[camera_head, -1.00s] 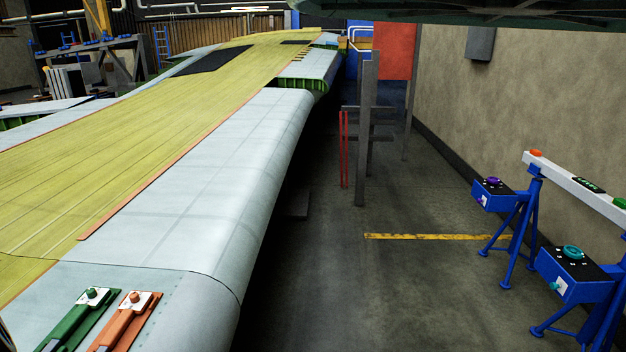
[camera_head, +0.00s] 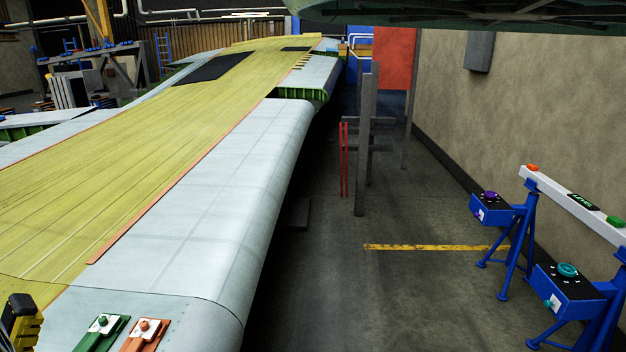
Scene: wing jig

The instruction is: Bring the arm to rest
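A black and yellow part, which looks like the end of my gripper (camera_head: 22,322), shows at the lower left edge. Most of it is cut off by the frame. Its fingertips are not clear enough to tell open from shut, and I cannot tell whether it holds anything. It appears over the near left part of the wing (camera_head: 215,215), a long panel in pale grey and yellow-green. The rest of my arm is out of view.
A green clamp (camera_head: 103,330) and an orange clamp (camera_head: 145,333) sit on the near wing end. Blue stands with control boxes (camera_head: 567,290) and a white beam (camera_head: 570,200) are at right. A grey post (camera_head: 366,140) stands mid-aisle. The floor (camera_head: 400,300) between is clear.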

